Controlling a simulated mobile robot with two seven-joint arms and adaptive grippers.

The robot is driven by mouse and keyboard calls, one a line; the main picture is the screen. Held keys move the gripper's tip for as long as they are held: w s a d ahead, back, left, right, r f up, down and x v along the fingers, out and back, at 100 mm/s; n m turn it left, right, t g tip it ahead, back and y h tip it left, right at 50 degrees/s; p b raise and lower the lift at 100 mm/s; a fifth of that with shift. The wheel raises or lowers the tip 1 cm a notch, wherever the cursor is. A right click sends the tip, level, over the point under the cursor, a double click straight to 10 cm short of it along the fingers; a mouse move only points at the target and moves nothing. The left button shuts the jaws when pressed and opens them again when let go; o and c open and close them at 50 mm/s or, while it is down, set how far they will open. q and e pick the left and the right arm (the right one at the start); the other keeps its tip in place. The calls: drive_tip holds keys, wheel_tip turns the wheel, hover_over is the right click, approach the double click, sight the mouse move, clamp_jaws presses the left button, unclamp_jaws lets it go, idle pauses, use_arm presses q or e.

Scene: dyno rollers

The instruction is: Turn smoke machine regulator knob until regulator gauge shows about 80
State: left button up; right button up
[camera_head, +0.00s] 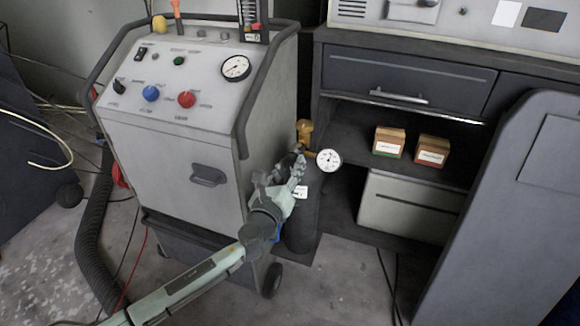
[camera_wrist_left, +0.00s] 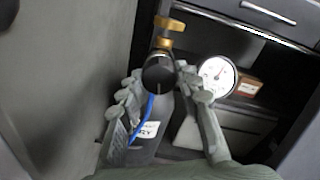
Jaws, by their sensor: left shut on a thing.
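The smoke machine (camera_head: 172,170) is a light grey cabinet on wheels with a sloped panel. A dark gas cylinder (camera_head: 303,215) stands at its right side, with a brass valve (camera_head: 304,130) on top. The round white regulator gauge (camera_head: 328,160) faces me; its reading is too small to tell. It also shows in the left wrist view (camera_wrist_left: 217,76). The dark round regulator knob (camera_wrist_left: 159,75) sits between the fingers of my left gripper (camera_wrist_left: 158,88), which is shut on it. In the head view my left gripper (camera_head: 292,168) hides the knob. My right gripper is not in view.
A workbench with a drawer (camera_head: 400,85) stands behind the cylinder. Two small boxes, one left (camera_head: 389,141) and one right (camera_head: 432,150), sit on its shelf. A grey panel (camera_head: 510,210) stands at the right. A black hose (camera_head: 95,245) and cables lie on the left floor.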

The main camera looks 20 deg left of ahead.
use_arm(q)
drive_tip(key=o, duration=1.2)
drive_tip(key=shift+c, duration=0.2)
drive_tip(key=s, duration=1.2)
